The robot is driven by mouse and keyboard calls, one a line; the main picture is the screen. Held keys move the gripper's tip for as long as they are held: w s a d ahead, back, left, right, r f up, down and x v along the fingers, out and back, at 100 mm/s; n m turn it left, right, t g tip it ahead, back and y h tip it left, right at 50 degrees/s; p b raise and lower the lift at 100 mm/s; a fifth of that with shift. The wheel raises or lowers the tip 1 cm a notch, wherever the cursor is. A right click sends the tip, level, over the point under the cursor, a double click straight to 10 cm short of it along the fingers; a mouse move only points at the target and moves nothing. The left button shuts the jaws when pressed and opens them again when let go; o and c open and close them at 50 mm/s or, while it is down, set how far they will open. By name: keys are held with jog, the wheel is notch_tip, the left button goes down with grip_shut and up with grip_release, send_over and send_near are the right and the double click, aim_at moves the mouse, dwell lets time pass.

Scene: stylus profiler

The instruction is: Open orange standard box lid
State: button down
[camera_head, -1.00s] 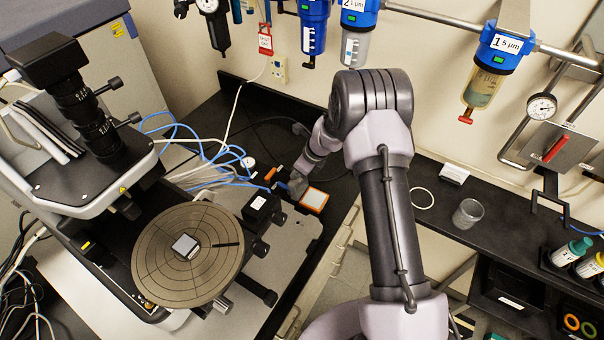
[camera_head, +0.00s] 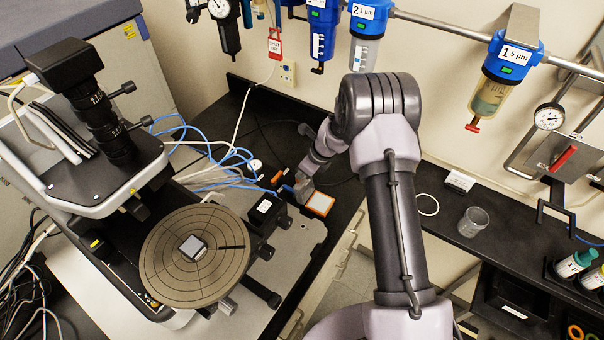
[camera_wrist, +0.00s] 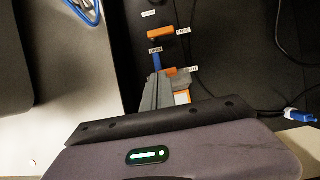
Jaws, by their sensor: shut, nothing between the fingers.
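The orange box (camera_head: 319,204), orange-edged with a pale top face, sits on the black bench near the grey instrument base in the head view. Part of it shows in the wrist view (camera_wrist: 183,98) beside the fingers. I cannot tell whether its lid is shut or raised. My gripper (camera_head: 301,194) is low at the box's left side. In the wrist view my gripper (camera_wrist: 164,82) is shut with nothing held, its fingers overlapping the box's left part. I cannot tell whether they touch it.
A small orange block (camera_wrist: 168,34) and a blue piece (camera_wrist: 156,61) lie beyond the fingers, among small labels. The instrument with a round stage (camera_head: 193,256) stands to the left. A black module (camera_head: 265,213) is close left of the box. Cables (camera_head: 225,160) run behind.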

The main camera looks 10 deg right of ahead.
jog(key=v, duration=1.8)
jog(key=s+a+n+t+b, duration=0.1)
jog(key=s+a+n+b, duration=0.6)
jog(key=s+n+b, duration=0.65)
jog(key=s+a+f+n+b, duration=0.1)
jog(key=s+f+n+b, duration=0.3)
jog(key=s+b, duration=0.2)
jog(key=s+a+f+n+t+h+b, duration=0.1)
jog(key=s+f+n+b, duration=0.3)
jog(key=s+b, duration=0.3)
jog(key=s+n, duration=0.1)
jog(key=s, duration=0.2)
jog(key=shift+s+f+h, duration=0.25)
jog(key=shift+s+h, duration=0.05)
jog(key=shift+s, duration=0.1)
jog(key=shift+a, duration=0.15)
